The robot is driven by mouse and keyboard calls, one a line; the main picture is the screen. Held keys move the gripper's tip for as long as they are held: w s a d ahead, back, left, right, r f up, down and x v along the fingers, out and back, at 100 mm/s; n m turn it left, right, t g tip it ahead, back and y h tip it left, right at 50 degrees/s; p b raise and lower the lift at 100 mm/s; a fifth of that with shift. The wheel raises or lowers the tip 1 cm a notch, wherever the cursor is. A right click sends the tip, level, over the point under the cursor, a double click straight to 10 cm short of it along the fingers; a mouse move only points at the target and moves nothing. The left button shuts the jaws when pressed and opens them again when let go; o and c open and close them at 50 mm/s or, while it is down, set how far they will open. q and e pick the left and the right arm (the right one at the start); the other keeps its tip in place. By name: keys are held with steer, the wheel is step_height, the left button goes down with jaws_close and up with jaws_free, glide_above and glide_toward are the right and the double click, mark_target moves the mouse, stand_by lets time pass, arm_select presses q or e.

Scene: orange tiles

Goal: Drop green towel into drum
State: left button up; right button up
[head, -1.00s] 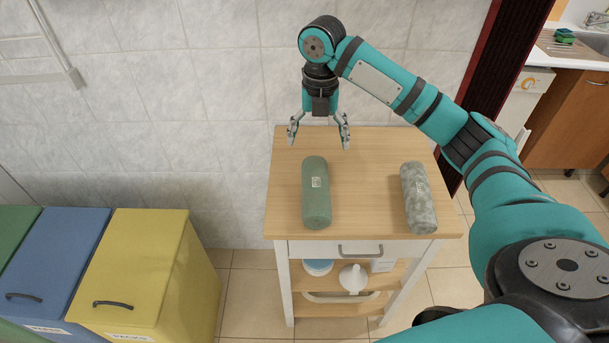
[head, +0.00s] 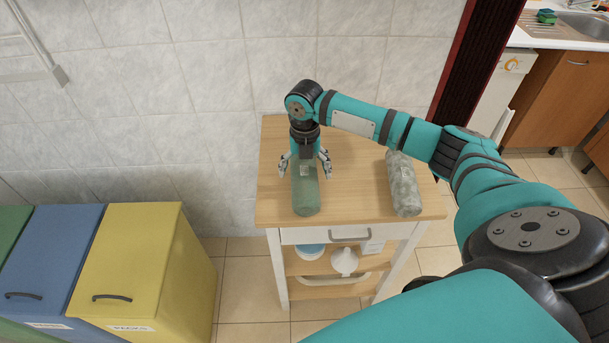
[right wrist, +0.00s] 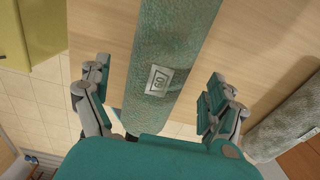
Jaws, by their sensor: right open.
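The green towel (head: 306,202) is a rolled cylinder with a small white label, lying on the left part of a wooden cart top. My right gripper (head: 305,172) is open over its far half, with one finger on each side of the roll. In the right wrist view the green towel (right wrist: 170,45) runs between the two spread fingers (right wrist: 156,85), with gaps on both sides. My left gripper is out of view. No drum can be made out in these frames.
A grey mottled towel roll (head: 403,186) lies on the right of the cart top (head: 350,205). Yellow (head: 135,260), blue (head: 50,260) and green (head: 12,230) lidded bins stand at the left. A tiled wall is behind. A sink counter (head: 560,35) is at the upper right.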

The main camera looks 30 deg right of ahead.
mark_target(305, 171)
step_height(305, 171, down, 2)
steer(key=shift+f, duration=0.5)
steer(key=c, duration=1.7)
steer(key=shift+w+r, duration=0.1)
steer(key=shift+r, duration=0.5)
steer(key=shift+c, duration=0.2)
step_height(305, 171, up, 2)
steer(key=shift+r+b, duration=0.1)
steer(key=shift+b, duration=0.4)
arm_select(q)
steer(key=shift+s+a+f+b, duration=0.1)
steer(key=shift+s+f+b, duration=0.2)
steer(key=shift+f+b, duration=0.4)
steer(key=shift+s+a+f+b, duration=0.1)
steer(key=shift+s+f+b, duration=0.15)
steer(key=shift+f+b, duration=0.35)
arm_select(e)
steer(key=s+a+r, duration=0.1)
steer(key=s+a, duration=0.7)
steer(key=s, duration=0.6)
steer(key=shift+a+r, duration=0.2)
steer(key=shift+r, duration=0.15)
